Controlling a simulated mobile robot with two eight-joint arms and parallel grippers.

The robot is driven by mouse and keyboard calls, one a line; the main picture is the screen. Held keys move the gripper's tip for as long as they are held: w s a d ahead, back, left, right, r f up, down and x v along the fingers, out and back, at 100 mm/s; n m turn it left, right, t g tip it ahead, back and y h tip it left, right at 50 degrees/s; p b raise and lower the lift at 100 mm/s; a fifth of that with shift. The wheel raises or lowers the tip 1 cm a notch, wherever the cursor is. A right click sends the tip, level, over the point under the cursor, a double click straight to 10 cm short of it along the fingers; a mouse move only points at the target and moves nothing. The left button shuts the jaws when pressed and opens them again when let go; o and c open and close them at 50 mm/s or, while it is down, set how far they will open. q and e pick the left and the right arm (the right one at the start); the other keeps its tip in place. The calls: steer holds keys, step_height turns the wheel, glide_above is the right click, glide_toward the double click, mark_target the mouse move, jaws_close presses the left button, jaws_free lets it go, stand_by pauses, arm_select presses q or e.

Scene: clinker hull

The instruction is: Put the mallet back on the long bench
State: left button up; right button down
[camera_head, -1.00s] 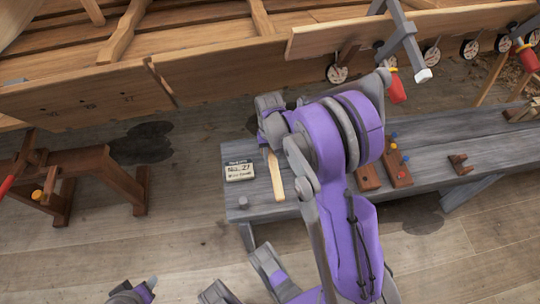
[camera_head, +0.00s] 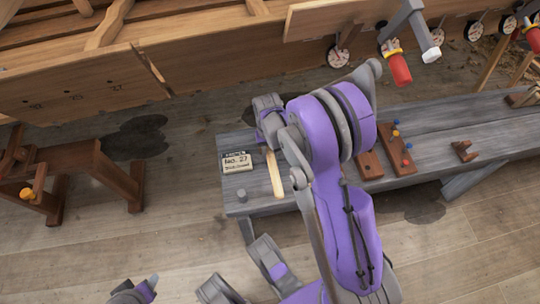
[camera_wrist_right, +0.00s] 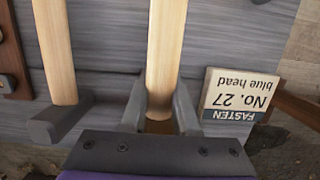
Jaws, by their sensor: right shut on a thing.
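The mallet's pale wooden handle (camera_head: 275,174) shows over the near left end of the long grey bench (camera_head: 254,205). My right gripper (camera_head: 268,122) is at its far end. In the right wrist view, the fingers of my right gripper (camera_wrist_right: 158,112) are shut on the mallet (camera_wrist_right: 166,45), around the handle near a brown part. The mallet head is mostly hidden by the gripper. The mallet is on the bench top or just above it; I cannot tell which.
A "No. 27" card (camera_head: 237,161) lies left of the mallet. In the right wrist view, another tool with a pale handle and grey head (camera_wrist_right: 60,120) lies beside it. Drilled wooden blocks (camera_head: 398,150) sit farther right on the bench. The hull planking (camera_head: 210,78) stands behind.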

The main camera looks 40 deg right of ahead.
steer(key=shift+f, duration=0.4)
steer(key=c, duration=0.6)
jaws_free()
step_height(320, 180, up, 8)
steer(key=p, duration=0.4)
